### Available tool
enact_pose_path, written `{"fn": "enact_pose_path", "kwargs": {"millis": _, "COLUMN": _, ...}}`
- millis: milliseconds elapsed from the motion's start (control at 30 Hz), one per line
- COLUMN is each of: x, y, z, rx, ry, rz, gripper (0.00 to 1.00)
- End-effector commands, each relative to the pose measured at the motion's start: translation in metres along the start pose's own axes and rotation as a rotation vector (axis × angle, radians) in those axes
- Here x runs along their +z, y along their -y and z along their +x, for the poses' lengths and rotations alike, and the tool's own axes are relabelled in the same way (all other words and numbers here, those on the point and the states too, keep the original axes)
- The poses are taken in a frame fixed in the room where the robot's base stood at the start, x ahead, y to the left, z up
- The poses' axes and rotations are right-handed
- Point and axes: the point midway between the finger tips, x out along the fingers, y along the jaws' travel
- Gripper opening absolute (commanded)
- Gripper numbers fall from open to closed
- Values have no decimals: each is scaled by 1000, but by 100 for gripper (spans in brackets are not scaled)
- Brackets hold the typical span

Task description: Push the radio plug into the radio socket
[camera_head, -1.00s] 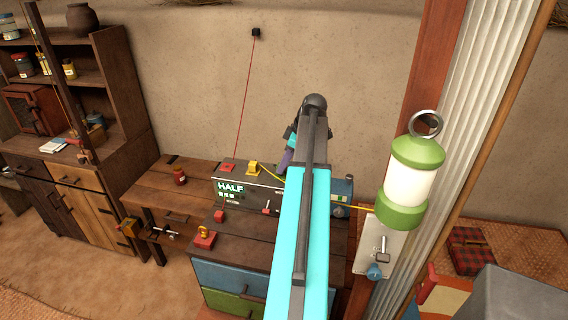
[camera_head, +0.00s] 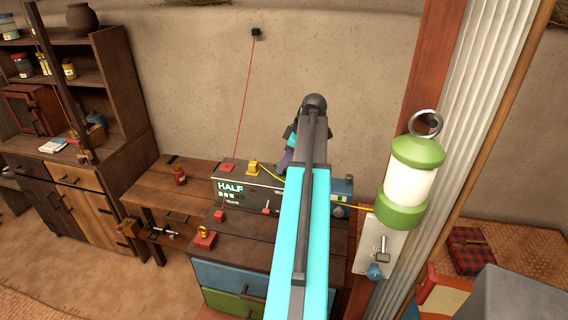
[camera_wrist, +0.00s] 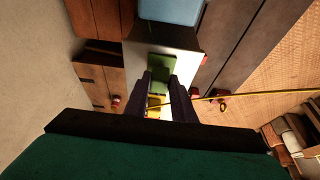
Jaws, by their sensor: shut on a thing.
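My gripper (camera_wrist: 161,80) is shut in the wrist view, with a green block between its dark fingertips. This block (camera_wrist: 160,70) appears to be the radio plug. In the head view my arm hides the held plug; only a purple finger shows over the back of the radio. The radio (camera_head: 262,194) is a grey-green box with a display reading HALF, standing on a wooden chest. A red connector (camera_head: 228,168) and a yellow connector (camera_head: 252,168) sit on its top left. I cannot make out the radio socket or whether the plug touches it.
A thin red wire (camera_head: 243,105) runs up to a wall mount. A yellow cable (camera_head: 354,208) crosses behind my arm. A red jar (camera_head: 179,175) stands on the left bench. Red pieces lie on the chest.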

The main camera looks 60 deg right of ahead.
Motion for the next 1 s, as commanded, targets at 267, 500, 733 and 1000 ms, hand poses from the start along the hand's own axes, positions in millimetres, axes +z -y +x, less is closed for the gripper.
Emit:
{"fn": "enact_pose_path", "kwargs": {"millis": 267, "x": 0, "y": 0, "z": 0, "rx": 0, "ry": 0, "rz": 0, "gripper": 3}}
{"fn": "enact_pose_path", "kwargs": {"millis": 500, "x": 1, "y": 0, "z": 1, "rx": 0, "ry": 0, "rz": 0, "gripper": 3}}
{"fn": "enact_pose_path", "kwargs": {"millis": 733, "x": 2, "y": 0, "z": 4, "rx": 0, "ry": 0, "rz": 0, "gripper": 3}}
{"fn": "enact_pose_path", "kwargs": {"millis": 1000, "x": 3, "y": 0, "z": 7, "rx": 0, "ry": 0, "rz": 1, "gripper": 3}}
